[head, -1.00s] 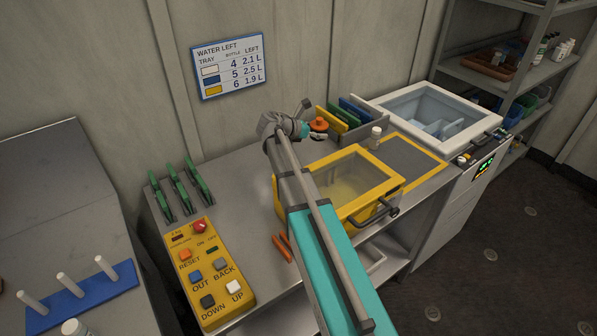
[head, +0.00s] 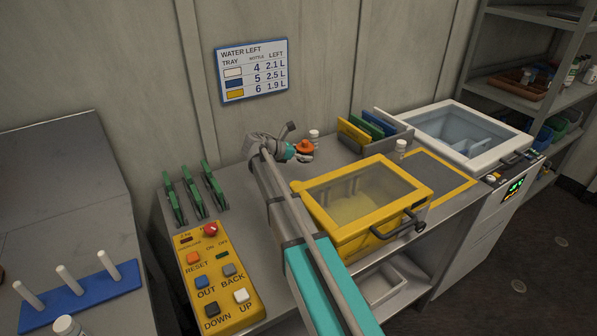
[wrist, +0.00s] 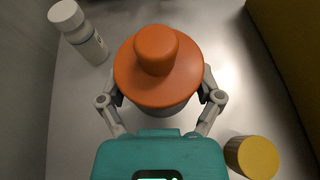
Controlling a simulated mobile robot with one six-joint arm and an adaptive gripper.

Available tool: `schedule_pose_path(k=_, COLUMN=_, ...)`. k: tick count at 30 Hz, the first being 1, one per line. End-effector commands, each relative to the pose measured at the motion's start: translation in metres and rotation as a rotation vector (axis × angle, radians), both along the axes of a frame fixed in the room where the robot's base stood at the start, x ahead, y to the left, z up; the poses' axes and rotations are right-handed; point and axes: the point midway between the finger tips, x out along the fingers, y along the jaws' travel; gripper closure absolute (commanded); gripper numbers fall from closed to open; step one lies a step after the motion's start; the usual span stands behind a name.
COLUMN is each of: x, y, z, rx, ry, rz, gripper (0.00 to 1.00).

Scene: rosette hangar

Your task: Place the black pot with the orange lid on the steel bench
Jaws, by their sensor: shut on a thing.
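The pot's orange lid (head: 304,146) shows at the end of my arm in the head view, over the back part of the steel bench (head: 252,205). In the wrist view the round orange lid (wrist: 158,65) with its knob fills the middle and hides most of the pot body. My gripper (wrist: 160,98) has one finger on each side of the pot, just under the lid, and is shut on it. In the head view my gripper (head: 301,152) is small. The pot looks upright; whether its base touches the bench cannot be told.
A white-capped bottle (wrist: 80,30) stands upper left of the pot; a yellow-lidded jar (wrist: 252,157) stands lower right. A yellow-framed box (head: 365,200) lies right of my arm. Green clips (head: 190,192) and a yellow button panel (head: 220,275) are left. Coloured panels (head: 372,130) stand behind.

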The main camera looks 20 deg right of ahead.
Motion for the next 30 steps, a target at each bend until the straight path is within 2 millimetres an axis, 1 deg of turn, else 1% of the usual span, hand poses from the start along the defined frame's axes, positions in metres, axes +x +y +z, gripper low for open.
schedule_pose_path(k=1, x=0.003, y=0.003, z=-0.008, rx=0.0, ry=0.0, rz=0.0, gripper=0.65)
schedule_pose_path(k=4, x=0.005, y=0.006, z=-0.012, rx=0.0, ry=0.0, rz=-0.001, gripper=0.65)
schedule_pose_path(k=20, x=0.007, y=0.009, z=-0.014, rx=0.0, ry=0.0, rz=-0.001, gripper=0.65)
schedule_pose_path(k=26, x=0.012, y=0.016, z=-0.027, rx=0.0, ry=0.0, rz=0.0, gripper=0.65)
schedule_pose_path(k=30, x=0.011, y=0.015, z=-0.039, rx=0.0, ry=0.0, rz=0.0, gripper=0.65)
